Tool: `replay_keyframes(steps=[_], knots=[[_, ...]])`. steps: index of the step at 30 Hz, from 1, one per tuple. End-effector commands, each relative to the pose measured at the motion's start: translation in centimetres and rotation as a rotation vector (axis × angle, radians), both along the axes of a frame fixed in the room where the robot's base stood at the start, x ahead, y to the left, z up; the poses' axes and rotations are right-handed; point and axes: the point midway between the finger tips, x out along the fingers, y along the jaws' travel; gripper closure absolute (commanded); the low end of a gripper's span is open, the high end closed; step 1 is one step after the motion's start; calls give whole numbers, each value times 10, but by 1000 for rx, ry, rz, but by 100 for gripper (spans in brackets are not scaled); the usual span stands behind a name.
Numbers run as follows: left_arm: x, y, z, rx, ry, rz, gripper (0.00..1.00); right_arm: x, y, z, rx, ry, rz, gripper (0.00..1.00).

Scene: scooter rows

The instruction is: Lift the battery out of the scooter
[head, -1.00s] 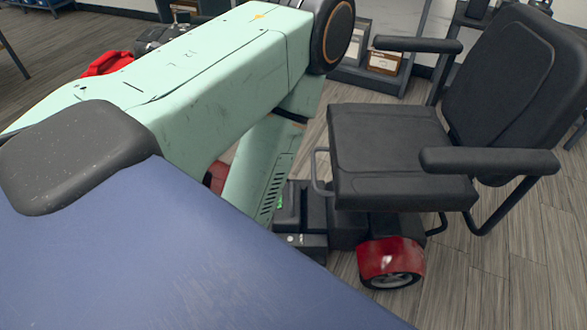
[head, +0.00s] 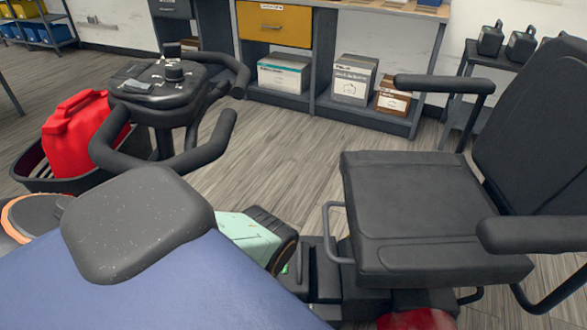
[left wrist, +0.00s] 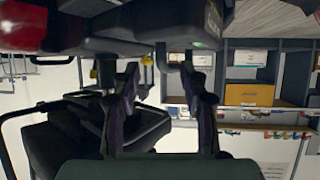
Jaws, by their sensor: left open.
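The scooter has a black seat (head: 420,205) at the right and a dark tiller with handlebars (head: 160,85) at the upper left. Its dark deck shows in front of the seat, low in the head view. A dark boxy part there (head: 325,275) looks like the battery, but its edges are hard to tell. In the left wrist view, which is upside down, a dark body with a green light (left wrist: 140,22) lies ahead of the fingers. My left gripper (left wrist: 160,85) is open, with nothing seen between its fingers.
A red can (head: 75,135) sits in the scooter's front basket (head: 32,172). A shelf unit with a yellow drawer (head: 275,22) and boxes stands behind. A metal loop (head: 335,235) projects from the seat's front. Bare floor lies between scooter and shelf.

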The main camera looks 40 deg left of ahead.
Motion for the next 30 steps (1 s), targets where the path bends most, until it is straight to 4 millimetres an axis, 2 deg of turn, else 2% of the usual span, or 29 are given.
replay_keyframes(steps=[4, 8, 14, 24, 30], knots=[[-6, 5, -5, 13, -72, -7, 56, 0, 0, -6, 0, 0, -1, 61], [-1, 5, -7, 17, -90, -8, 56, 0, 0, -9, 0, 0, -1, 61], [19, 6, -15, 15, -88, -10, 56, 0, 0, -18, 0, 0, -1, 61], [63, 9, -28, 15, -86, -12, 56, 0, 0, -40, 0, 0, -1, 61], [69, 11, -29, 16, -85, -12, 56, 0, 0, -40, 0, 0, -1, 61]])
